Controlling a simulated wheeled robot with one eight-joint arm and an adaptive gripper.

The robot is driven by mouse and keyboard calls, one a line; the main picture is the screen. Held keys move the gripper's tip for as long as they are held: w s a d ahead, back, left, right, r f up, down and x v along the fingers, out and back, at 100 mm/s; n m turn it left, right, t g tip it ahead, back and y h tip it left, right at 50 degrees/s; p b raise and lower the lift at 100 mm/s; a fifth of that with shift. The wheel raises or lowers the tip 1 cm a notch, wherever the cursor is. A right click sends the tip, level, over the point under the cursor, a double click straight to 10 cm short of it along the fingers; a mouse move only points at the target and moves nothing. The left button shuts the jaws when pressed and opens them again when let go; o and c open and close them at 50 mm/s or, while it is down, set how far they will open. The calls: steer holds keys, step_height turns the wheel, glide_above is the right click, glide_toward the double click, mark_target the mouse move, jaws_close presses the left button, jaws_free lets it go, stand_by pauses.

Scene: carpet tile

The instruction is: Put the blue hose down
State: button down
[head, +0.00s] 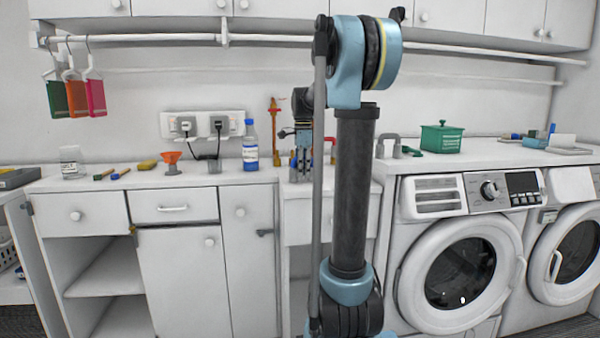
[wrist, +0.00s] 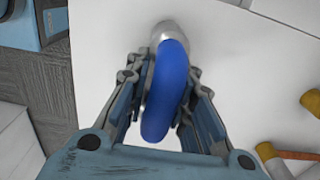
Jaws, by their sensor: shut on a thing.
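The blue hose (wrist: 172,88) is a thick curved loop with a grey metallic end, seen in the middle of the wrist view. My gripper (wrist: 165,100) is shut on the hose, with one finger on each side of it. A white surface lies below the hose; I cannot tell whether the hose touches it.
A blue-capped bottle (head: 250,146) and an orange funnel (head: 172,162) stand on the left counter. A green box (head: 441,138) stands right, above the washing machine (head: 460,260). Yellow- and red-ended tools (wrist: 268,152) lie at the wrist view's lower right.

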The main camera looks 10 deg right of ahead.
steer(key=c, duration=1.4)
jaws_free()
step_height(320, 180, up, 12)
steer(key=shift+r, duration=0.1)
steer(key=s+f+n+t, duration=0.2)
steer(key=s+f+n, duration=1.6)
steer(key=s+f, duration=1.6)
steer(key=shift+s+a+f, duration=0.15)
steer(key=shift+s+a, duration=0.15)
steer(key=shift+s, duration=0.15)
